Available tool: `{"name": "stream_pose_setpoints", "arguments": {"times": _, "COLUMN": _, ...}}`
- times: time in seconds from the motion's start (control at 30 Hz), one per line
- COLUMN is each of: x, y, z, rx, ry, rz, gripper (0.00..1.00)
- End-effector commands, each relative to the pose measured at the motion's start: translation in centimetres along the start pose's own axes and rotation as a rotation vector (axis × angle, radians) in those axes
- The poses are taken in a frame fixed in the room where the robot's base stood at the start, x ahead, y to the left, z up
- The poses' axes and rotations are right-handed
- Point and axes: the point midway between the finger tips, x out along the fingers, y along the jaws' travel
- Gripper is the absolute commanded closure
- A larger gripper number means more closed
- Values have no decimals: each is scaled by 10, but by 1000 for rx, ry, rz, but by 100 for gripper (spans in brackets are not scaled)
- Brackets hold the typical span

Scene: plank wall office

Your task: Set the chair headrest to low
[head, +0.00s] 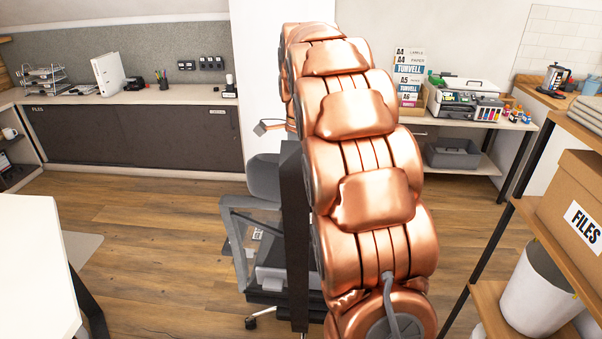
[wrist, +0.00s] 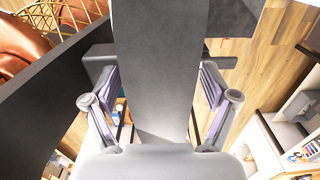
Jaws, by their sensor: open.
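The office chair (head: 235,235) stands behind my copper arm in the head view, with a grey mesh back partly hidden by the arm and a dark upright bar. Its grey padded headrest (head: 263,178) shows at the top of the chair, its right side hidden. My gripper (wrist: 158,62) shows in the wrist view, open, with one finger on each side of a broad grey slab that looks like the headrest. I cannot tell whether the fingers touch it. The headrest's height setting cannot be read.
A white table (head: 30,255) stands at the left front. A shelf with a files box (head: 575,205) and a white bin (head: 538,290) is at the right. A printer table (head: 470,120) and dark cabinets (head: 130,137) line the back. Wood floor is clear left of the chair.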

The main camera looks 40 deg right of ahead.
Motion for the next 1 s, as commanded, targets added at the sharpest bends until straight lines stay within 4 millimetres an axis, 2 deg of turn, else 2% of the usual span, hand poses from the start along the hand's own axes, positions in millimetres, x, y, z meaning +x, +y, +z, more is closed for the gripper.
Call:
{"name": "stream_pose_setpoints", "arguments": {"times": 0.23, "x": -10, "y": -1, "z": 0, "rx": 0, "ry": -1, "rz": -3, "gripper": 15}}
{"name": "stream_pose_setpoints", "arguments": {"times": 0.7, "x": -63, "y": -1, "z": 0, "rx": 0, "ry": -2, "rz": -4, "gripper": 15}}
{"name": "stream_pose_setpoints", "arguments": {"times": 1.0, "x": -75, "y": 0, "z": 0, "rx": 0, "ry": -1, "rz": -2, "gripper": 15}}
